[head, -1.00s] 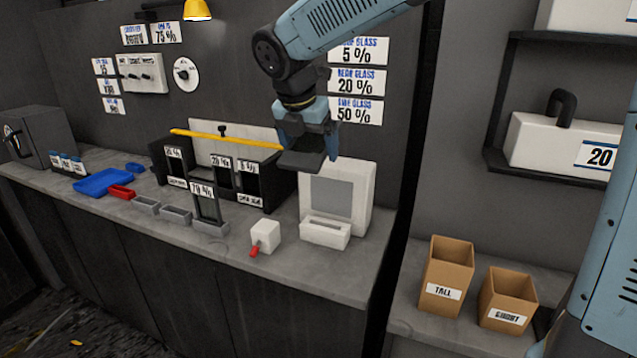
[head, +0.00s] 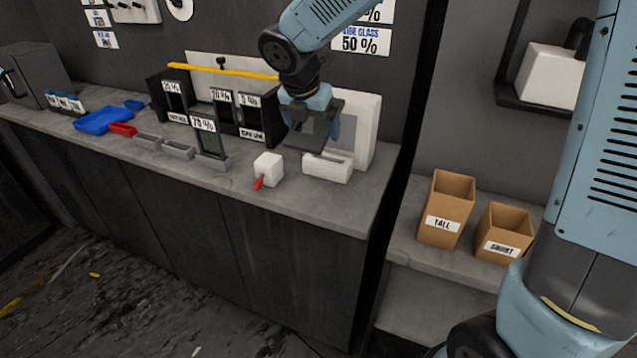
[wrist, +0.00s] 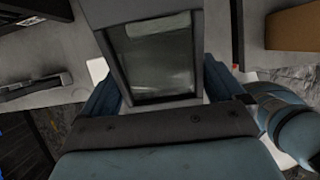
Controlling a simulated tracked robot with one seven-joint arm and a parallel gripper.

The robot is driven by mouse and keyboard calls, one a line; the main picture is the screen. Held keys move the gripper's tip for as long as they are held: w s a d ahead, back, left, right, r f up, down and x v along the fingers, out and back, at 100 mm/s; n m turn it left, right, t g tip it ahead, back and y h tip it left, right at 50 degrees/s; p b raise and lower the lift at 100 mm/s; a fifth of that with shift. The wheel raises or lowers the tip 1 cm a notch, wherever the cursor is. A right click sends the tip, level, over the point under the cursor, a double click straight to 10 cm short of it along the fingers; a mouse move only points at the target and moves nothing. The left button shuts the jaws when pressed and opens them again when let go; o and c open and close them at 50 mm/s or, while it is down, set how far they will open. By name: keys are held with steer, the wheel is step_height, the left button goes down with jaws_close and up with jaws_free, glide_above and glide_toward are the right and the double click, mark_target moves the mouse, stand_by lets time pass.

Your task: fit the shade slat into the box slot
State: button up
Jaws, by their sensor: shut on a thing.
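My gripper (head: 312,112) is shut on a dark-framed slat with a grey translucent pane (wrist: 158,60). The slat fills the top middle of the wrist view and hides what lies behind it. In the head view the held slat (head: 307,138) hangs below my fingers, just in front of a white box-like unit (head: 369,125) with a low white front block (head: 328,167). I cannot tell whether the slat touches the block, and any slot there is hard to make out. Another slat labelled 70 % (head: 204,124) stands upright in a grey holder (head: 213,162).
A black rack (head: 258,135) with labelled slats and a yellow bar stands left of my gripper. A small white block with a red handle (head: 268,168) is close by. Blue, red and grey trays (head: 103,121) lie further left. TALL (head: 446,205) and SHORT (head: 503,230) cartons stand right.

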mark_target(316, 192)
step_height(316, 192, down, 16)
steer(key=shift+f, duration=0.15)
stand_by(0.4)
steer(key=shift+f, duration=0.15)
steer(key=o, duration=0.8)
steer(key=shift+c, duration=0.2)
